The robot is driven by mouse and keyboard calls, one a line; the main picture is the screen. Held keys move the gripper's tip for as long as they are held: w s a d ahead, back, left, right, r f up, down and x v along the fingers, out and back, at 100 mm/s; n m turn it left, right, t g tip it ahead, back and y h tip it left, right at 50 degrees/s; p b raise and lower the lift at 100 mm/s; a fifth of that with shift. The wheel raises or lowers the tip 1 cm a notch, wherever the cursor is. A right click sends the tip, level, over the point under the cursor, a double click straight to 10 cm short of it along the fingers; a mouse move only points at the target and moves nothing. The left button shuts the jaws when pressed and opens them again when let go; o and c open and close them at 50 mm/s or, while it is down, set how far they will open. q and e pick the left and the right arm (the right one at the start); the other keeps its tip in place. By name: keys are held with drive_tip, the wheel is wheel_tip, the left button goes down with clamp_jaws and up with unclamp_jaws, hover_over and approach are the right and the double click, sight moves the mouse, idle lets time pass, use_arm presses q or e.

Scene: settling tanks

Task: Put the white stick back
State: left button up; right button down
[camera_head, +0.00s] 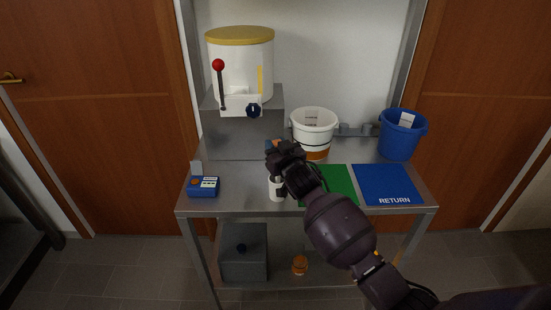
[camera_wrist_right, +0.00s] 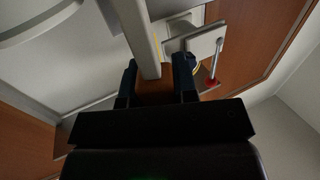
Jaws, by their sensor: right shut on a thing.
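My right gripper (camera_head: 275,147) is above the front part of the steel bench, left of the green mat (camera_head: 338,182). In the right wrist view its dark fingers (camera_wrist_right: 157,85) are shut on a brown piece, and a long pale bar, apparently the white stick (camera_wrist_right: 143,40), runs from there to the top edge. In the head view the gripper largely hides the stick. A short white cylinder (camera_head: 276,190) shows just below the gripper; I cannot tell whether it touches the stick. My left gripper is not in view.
A white tank (camera_head: 240,65) with a red-knobbed lever stands at the back left. A white bucket (camera_head: 314,125) and a blue bucket (camera_head: 398,138) stand behind the mats. A blue RETURN mat (camera_head: 388,184) lies at right, a blue device (camera_head: 203,187) at left.

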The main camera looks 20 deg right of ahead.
drive_tip(key=shift+f, duration=1.95)
drive_tip(key=shift+f+b, duration=0.15)
drive_tip(key=shift+b, duration=0.15)
drive_tip(key=c, duration=0.9)
unclamp_jaws()
drive_tip(key=s+d, duration=0.1)
drive_tip(key=s, duration=1.1)
drive_tip(key=s+d+f+g+h, duration=0.1)
drive_tip(key=s+d+f+g, duration=0.2)
drive_tip(key=s+f, duration=0.6)
drive_tip(key=s+d+f+g+h, duration=0.1)
drive_tip(key=s+d+f+g, duration=0.2)
drive_tip(key=s+f, duration=0.6)
drive_tip(key=s, duration=0.8)
drive_tip(key=shift+s+d+f+p, duration=0.15)
drive_tip(key=shift+d+f+p, duration=0.1)
drive_tip(key=shift+d+p, duration=0.15)
